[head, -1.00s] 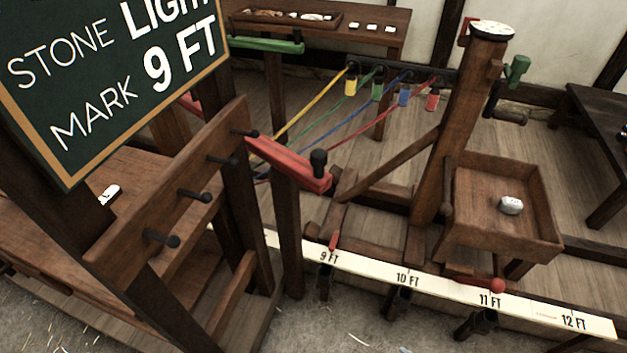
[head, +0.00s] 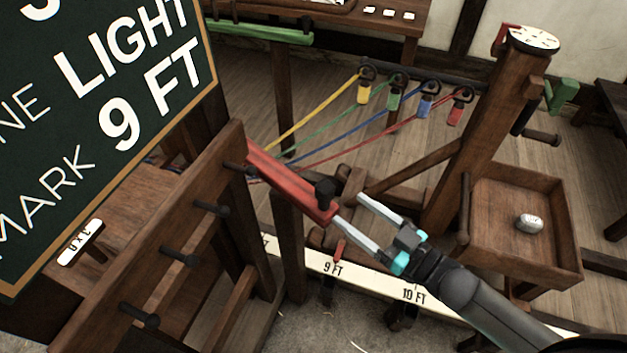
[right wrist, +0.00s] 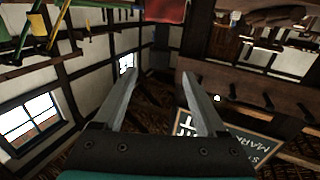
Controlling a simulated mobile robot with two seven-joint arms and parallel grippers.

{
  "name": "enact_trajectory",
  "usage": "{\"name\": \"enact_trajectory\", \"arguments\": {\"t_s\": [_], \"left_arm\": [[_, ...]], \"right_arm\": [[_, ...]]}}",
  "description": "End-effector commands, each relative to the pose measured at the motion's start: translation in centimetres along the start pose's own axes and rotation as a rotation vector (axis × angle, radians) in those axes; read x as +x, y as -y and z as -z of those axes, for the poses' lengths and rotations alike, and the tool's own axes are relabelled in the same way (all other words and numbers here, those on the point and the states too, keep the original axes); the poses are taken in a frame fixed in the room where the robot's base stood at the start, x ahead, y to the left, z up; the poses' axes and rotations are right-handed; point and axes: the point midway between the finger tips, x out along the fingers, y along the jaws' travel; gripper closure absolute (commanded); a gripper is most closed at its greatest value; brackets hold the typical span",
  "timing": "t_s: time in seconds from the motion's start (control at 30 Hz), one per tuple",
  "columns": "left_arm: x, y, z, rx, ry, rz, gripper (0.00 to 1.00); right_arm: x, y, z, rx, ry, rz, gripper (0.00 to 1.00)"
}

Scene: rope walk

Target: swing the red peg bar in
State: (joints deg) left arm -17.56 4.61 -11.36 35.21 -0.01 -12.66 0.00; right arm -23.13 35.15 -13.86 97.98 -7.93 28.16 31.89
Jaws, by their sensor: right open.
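The red peg bar (head: 288,178) lies on top of a dark post, with a black knob (head: 325,192) standing at its near right end. My right gripper (head: 348,208) is open at that end, just right of the knob. One finger appears close to the bar's end; I cannot tell whether it touches. In the right wrist view the two fingers (right wrist: 158,88) are spread with nothing between them, and a red piece (right wrist: 166,10) shows at the top edge. My left gripper is not in view.
Coloured ropes run behind the bar to hooks. A white marked rail (head: 370,283) passes below my right arm. A wooden tray (head: 500,205) with a pale stone (head: 529,223) is at right.

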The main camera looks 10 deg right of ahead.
Motion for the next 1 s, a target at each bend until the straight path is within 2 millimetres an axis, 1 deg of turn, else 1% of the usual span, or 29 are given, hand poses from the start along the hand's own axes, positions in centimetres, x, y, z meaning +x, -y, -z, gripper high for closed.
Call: {"name": "enact_trajectory", "arguments": {"t_s": [0.03,0.3,0.5,0.6,0.8,1.0], "left_arm": [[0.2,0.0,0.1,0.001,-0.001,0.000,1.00],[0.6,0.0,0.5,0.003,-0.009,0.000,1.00],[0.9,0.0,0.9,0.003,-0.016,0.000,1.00],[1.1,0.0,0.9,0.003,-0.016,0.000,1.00],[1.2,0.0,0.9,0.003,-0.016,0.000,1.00],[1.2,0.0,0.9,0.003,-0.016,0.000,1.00]], "right_arm": [[1.0,0.0,0.0,0.000,-0.004,0.000,0.26],[5.5,-0.1,0.0,-0.001,-0.002,-0.001,0.26],[8.6,-0.1,0.0,-0.001,-0.001,-0.001,0.26],[9.8,0.0,-0.1,0.000,0.000,-0.001,0.26],[11.3,0.0,-0.1,0.000,0.002,-0.001,0.26],[11.6,0.0,-0.1,0.000,0.002,-0.001,0.26]]}}
